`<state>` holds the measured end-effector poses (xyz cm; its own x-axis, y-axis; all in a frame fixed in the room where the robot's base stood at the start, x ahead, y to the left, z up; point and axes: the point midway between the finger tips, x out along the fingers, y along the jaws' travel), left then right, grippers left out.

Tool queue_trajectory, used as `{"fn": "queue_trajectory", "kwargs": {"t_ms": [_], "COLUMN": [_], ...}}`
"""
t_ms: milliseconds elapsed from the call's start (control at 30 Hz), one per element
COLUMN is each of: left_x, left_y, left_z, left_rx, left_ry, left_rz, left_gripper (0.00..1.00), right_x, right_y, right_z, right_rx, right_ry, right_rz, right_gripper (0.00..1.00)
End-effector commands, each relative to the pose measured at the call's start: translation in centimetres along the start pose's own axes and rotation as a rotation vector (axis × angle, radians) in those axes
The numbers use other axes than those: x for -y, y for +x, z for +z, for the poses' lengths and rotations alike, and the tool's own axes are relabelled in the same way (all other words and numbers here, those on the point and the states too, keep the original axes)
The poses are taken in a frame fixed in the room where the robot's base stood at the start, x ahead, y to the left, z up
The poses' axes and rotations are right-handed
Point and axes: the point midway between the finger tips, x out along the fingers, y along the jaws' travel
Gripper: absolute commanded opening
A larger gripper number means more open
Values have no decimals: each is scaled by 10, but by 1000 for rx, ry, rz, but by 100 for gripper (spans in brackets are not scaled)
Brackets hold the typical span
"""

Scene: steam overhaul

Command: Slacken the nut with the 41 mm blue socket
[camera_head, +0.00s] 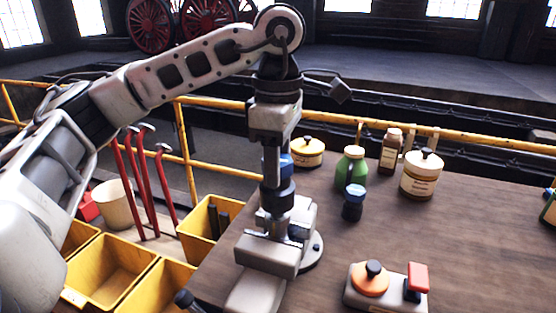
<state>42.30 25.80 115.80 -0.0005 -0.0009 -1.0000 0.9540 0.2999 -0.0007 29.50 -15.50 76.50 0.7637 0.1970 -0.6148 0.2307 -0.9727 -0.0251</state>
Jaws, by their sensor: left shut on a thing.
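My left gripper (272,165) points straight down over the grey fixture (268,252) at the near edge of the wooden table. It is shut on an upright tool with a blue band (285,161) and a dark lower collar (277,192), which looks like a blue socket; its size mark cannot be read. The tool stands in line above a metal post (273,222) on the fixture. The nut is hidden or too small to make out, so I cannot tell whether the socket is seated on it. A second small blue-and-black piece (354,203) stands on the table to the right. My right gripper is not in view.
The table's right middle is clear.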

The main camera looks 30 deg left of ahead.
Motion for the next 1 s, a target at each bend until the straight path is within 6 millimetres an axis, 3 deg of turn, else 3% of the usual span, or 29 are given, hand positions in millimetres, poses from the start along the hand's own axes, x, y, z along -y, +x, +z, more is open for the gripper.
{"fn": "queue_trajectory", "kwargs": {"t_ms": [1000], "left_x": [0], "left_y": [21], "left_z": [0], "left_rx": [1], "left_ry": [0], "left_rz": [2], "left_gripper": [0], "right_x": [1], "right_y": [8], "right_z": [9], "right_rx": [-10], "right_ry": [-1], "right_rz": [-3], "right_gripper": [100]}}
